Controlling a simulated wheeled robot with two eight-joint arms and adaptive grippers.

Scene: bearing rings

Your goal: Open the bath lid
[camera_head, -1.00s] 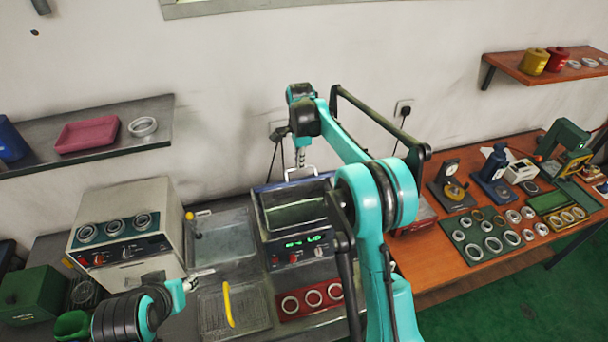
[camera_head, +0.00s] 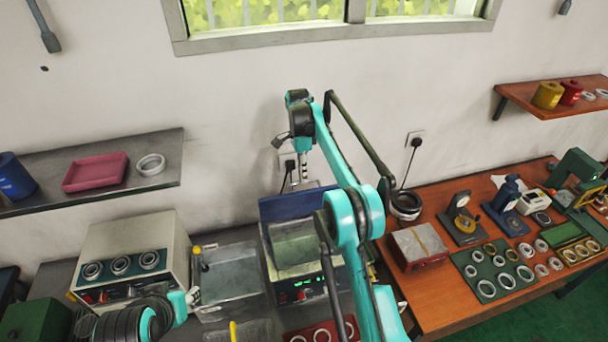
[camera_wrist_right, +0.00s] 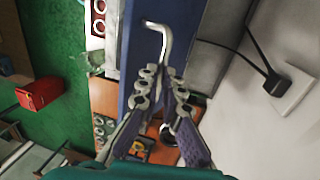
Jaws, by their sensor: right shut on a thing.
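The bath (camera_head: 297,252) stands on the left bench with its basin uncovered. Its blue lid (camera_head: 285,208) is raised at the back edge, near the wall. My right gripper (camera_head: 299,176) is at the lid's top edge, partly hidden by its own arm. In the right wrist view, the blue lid (camera_wrist_right: 140,60) carries a bent metal handle (camera_wrist_right: 165,35), and my right gripper's fingers (camera_wrist_right: 163,88) close in at its lower end. My left gripper (camera_head: 194,297) is low over the bench left of the bath; its jaw state is unclear.
A clear tray (camera_head: 228,280) and a white box with dials (camera_head: 135,250) are left of the bath. A wall shelf (camera_head: 100,165) hangs above. Right of my right arm, a wooden table (camera_head: 430,295) bears a red-and-grey box (camera_head: 418,248), rings and tools. The wall is close behind the lid.

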